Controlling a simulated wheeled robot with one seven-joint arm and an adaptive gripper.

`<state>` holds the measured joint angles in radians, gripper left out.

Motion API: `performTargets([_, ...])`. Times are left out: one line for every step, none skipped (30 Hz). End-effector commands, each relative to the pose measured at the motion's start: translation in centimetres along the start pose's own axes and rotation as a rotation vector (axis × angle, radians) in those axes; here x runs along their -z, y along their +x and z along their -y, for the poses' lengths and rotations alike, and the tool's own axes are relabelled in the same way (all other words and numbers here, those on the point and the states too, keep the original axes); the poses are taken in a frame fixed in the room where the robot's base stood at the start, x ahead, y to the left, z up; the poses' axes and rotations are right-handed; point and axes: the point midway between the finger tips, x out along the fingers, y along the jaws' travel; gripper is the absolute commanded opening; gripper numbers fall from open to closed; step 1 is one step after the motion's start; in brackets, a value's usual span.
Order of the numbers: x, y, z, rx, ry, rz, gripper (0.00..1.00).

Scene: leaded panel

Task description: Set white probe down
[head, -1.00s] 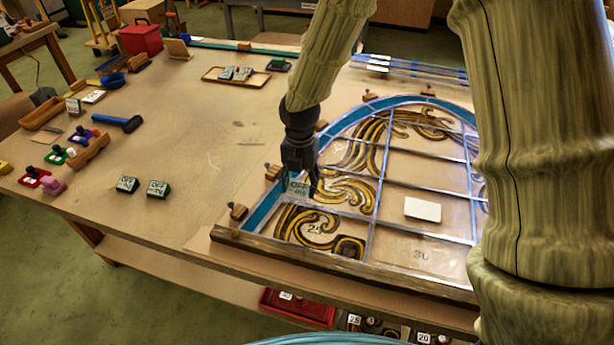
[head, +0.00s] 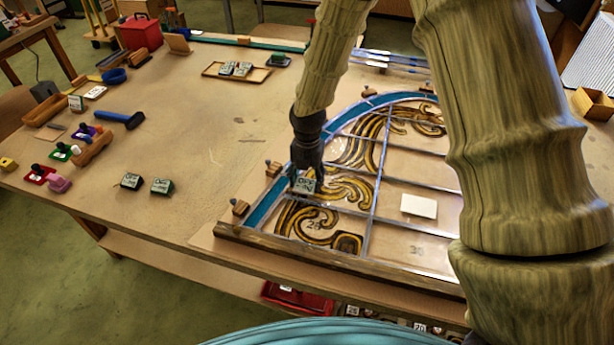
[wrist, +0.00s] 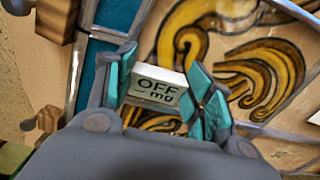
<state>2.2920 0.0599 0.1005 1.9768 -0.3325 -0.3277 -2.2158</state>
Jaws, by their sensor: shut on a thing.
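The white probe (wrist: 157,88) is a small pale block marked "OFF mg". My gripper (wrist: 160,92) is shut on it, with one teal-padded finger at each side. In the head view the probe (head: 304,186) is over the left part of the leaded panel (head: 375,215), by the blue border and the yellow scroll glass. I cannot tell whether its underside touches the glass. My gripper (head: 306,178) comes down on it from above and hides part of it.
Two similar dark-bodied blocks (head: 131,181) (head: 162,186) stand on the bare table left of the panel. Wooden clamps (head: 240,207) line the panel's left edge. A pale card (head: 419,206) lies on the panel. A wooden tray (head: 211,72) holds small blocks farther back.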

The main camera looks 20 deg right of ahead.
Motion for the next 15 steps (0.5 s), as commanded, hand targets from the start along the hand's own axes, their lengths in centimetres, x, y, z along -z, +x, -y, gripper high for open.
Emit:
performTargets([-0.01, 0.01, -0.01, 0.0, 0.0, 0.0, 0.28])
performTargets([0.0, 0.01, -0.02, 0.0, 0.0, 0.0, 0.28])
performTargets([0.0, 0.01, -0.02, 0.0, 0.0, 0.0, 0.28])
performTargets([0.0, 0.04, -0.02, 0.0, 0.0, 0.0, 0.28])
performTargets([0.01, 0.1, -0.02, 0.0, -0.001, 0.0, 0.28])
performTargets([0.02, 0.21, -0.01, 0.0, -0.001, 0.0, 0.28])
performTargets([0.02, 0.29, 0.0, 0.0, -0.001, 0.0, 0.28])
performTargets([0.02, 0.36, 0.0, 0.0, -0.001, 0.0, 0.28])
performTargets([0.01, 0.28, -0.01, 0.0, -0.001, 0.0, 0.6])
performTargets([0.01, 0.28, 0.0, 0.0, -0.001, 0.0, 0.65])
performTargets([0.01, 0.27, 0.0, 0.0, -0.001, 0.0, 0.71])
performTargets([0.01, 0.27, 0.0, 0.0, -0.001, 0.0, 0.74])
performTargets([0.01, 0.27, 0.0, 0.0, -0.001, 0.0, 0.74])
performTargets([0.01, 0.27, 0.0, 0.0, -0.001, 0.0, 0.74])
performTargets([0.01, 0.26, 0.0, 0.0, -0.001, 0.0, 0.74])
